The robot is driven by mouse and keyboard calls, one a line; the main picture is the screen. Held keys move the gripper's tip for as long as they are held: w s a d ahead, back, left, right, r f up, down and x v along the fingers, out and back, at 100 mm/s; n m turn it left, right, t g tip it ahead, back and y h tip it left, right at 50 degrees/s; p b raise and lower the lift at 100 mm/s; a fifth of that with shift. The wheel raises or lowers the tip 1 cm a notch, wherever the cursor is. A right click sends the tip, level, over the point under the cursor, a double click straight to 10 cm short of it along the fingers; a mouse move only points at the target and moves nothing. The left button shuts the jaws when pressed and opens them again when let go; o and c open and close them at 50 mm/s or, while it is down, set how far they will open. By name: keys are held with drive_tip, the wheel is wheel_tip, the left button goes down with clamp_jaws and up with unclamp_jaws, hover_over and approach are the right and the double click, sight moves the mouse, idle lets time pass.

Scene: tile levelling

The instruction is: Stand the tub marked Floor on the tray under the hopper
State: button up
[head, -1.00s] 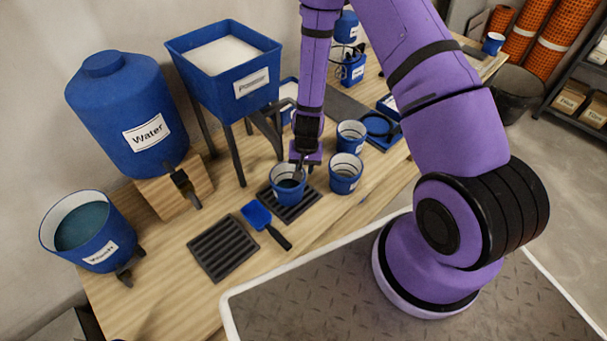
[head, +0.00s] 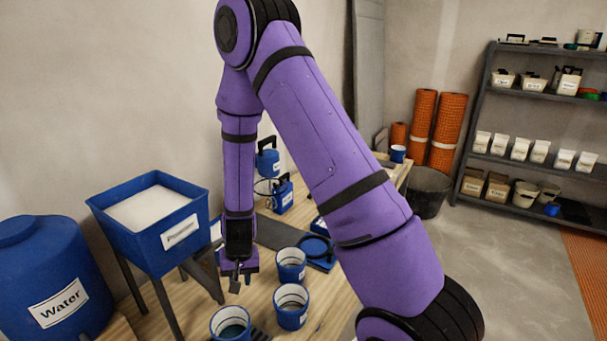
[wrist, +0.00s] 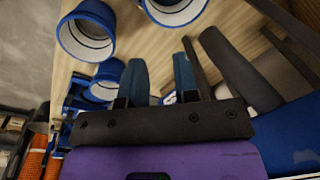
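A blue tub with a white rim (head: 217,330) stands at the bottom edge of the head view, holding something dark teal. A sliver of black slatted tray (head: 260,335) shows beside it. Two more blue tubs (head: 291,264) and (head: 291,307) stand to its right; they look empty. I cannot read Floor on any tub. The blue Powder hopper (head: 150,243) stands on dark legs left of my gripper, filled with white powder.
A blue Water tank (head: 45,280) is at the left. Behind my gripper are a grey sheet (head: 285,236), a blue round-topped item (head: 318,250) and a blue labelled device (head: 283,198). Shelves (head: 484,120), orange rolls (head: 420,125) and a black bin (head: 428,190) are beyond the bench.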

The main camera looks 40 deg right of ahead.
drive_tip(key=s+r+n+t, duration=0.1)
drive_tip(key=s+r, duration=0.1)
drive_tip(key=r, duration=1)
drive_tip(key=s+r+n+t, duration=0.1)
drive_tip(key=s+r+n, duration=0.1)
drive_tip(key=r, duration=1.1)
drive_tip(key=s+d+r+n+t, duration=0.1)
drive_tip(key=s+r, duration=0.7)
drive_tip(key=s, duration=0.2)
drive_tip(key=s+d+r+n+t, duration=0.1)
drive_tip(key=s+d+r, duration=0.1)
drive_tip(key=s+r, duration=0.6)
drive_tip(key=shift+s+d+h, duration=0.25)
drive_tip(key=shift+s+h, duration=0.15)
drive_tip(key=shift+s, duration=0.5)
